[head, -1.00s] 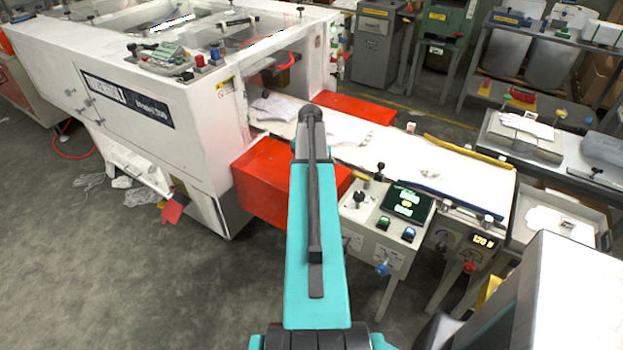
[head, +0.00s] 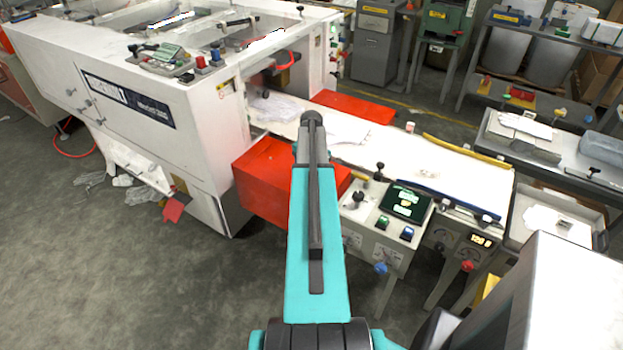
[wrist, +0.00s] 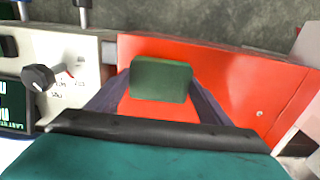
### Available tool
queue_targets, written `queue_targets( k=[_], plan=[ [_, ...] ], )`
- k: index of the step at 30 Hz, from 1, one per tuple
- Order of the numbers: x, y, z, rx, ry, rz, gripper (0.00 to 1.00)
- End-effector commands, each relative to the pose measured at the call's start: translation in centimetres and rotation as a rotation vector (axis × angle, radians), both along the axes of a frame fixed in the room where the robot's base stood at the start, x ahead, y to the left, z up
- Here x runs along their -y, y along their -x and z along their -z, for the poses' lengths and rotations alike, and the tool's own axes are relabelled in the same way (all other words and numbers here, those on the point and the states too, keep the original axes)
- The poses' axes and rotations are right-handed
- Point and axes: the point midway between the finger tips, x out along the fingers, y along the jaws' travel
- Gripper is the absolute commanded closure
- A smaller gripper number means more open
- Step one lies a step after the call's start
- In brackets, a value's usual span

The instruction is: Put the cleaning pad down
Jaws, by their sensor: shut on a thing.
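A dark green block-shaped cleaning pad (wrist: 161,80) is between the fingers of my gripper (wrist: 160,88) in the wrist view. The gripper is shut on it. Behind the pad, the wrist view shows a red machine cover (wrist: 225,75); I cannot tell whether the pad touches it. In the head view, my teal arm reaches toward the machine and hides the gripper and the pad.
The red cover (head: 268,185) also shows in the head view, left of my arm. A control panel (head: 385,215) with knobs and a screen stands right of the arm. The white conveyor bed (head: 400,160) holds papers (head: 345,130) behind the arm.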

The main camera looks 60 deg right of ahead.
Motion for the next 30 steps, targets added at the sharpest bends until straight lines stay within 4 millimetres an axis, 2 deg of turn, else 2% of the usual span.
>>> queue_targets(
  k=[6,19,20,22,23,30],
  plan=[
    [0.0,0.0,1.0,0.000,0.000,0.000,0.48],
    [0.0,0.0,1.4,0.000,0.001,-0.001,0.48],
    [0.0,0.0,1.3,0.001,0.001,-0.001,0.24],
    [0.0,-0.1,1.3,0.001,0.001,-0.001,0.12],
    [0.0,-0.1,1.3,0.001,0.001,-0.001,0.08],
    [0.0,-0.1,1.3,0.001,0.001,-0.001,0.08]
  ],
)
